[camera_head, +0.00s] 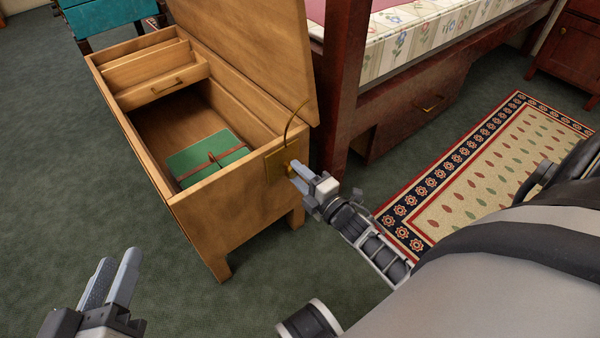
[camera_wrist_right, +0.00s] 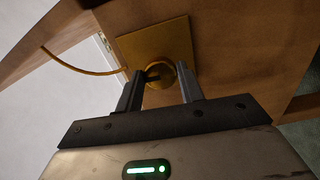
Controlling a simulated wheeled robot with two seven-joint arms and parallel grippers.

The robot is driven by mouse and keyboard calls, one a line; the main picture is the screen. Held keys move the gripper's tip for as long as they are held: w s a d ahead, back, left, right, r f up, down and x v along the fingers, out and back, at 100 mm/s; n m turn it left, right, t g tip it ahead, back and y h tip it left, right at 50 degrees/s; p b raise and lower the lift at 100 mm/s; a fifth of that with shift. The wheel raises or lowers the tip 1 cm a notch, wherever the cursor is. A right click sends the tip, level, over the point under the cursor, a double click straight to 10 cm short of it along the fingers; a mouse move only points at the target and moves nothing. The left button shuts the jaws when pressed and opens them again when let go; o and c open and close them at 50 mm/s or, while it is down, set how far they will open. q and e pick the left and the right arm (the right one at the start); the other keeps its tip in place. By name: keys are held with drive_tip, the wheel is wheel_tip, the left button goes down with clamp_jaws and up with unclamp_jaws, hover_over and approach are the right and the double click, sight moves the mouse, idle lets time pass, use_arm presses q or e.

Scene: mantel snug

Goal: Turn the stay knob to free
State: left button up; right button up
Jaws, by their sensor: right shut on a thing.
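The stay knob (camera_wrist_right: 160,74) is a round brass knob with a dark slot or bar across it, on a square brass plate (camera_wrist_right: 137,47) on the end wall of the wooden chest (camera_head: 236,212). A thin curved brass stay (camera_head: 287,124) runs from the plate up to the raised lid (camera_head: 262,50). My right gripper (camera_head: 291,170) is shut on the knob, one finger on each side in the right wrist view (camera_wrist_right: 160,90). Its fingers hide most of the knob in the head view. My left gripper (camera_head: 118,262) is empty, fingers slightly apart, low at the left.
The chest holds a green strapped book or box (camera_head: 207,157) and a small drawer tray (camera_head: 160,84). A dark wooden bed frame (camera_head: 338,90) stands close behind the lid. A patterned rug (camera_head: 480,180) lies at right. Green carpet in front of the chest is clear.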

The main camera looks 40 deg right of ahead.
use_arm(q)
drive_tip(key=shift+r, duration=0.2)
use_arm(e)
drive_tip(key=shift+n, duration=0.5)
drive_tip(key=o, duration=1)
use_arm(q)
drive_tip(key=a+f+m+g+y+p, duration=0.1)
drive_tip(key=p, duration=0.2)
drive_tip(key=shift+s, duration=0.15)
use_arm(e)
drive_tip(key=s, duration=0.5)
drive_tip(key=s+d, duration=0.1)
drive_tip(key=s, duration=1)
drive_tip(key=shift+d, duration=0.15)
use_arm(q)
drive_tip(key=shift+f, duration=0.1)
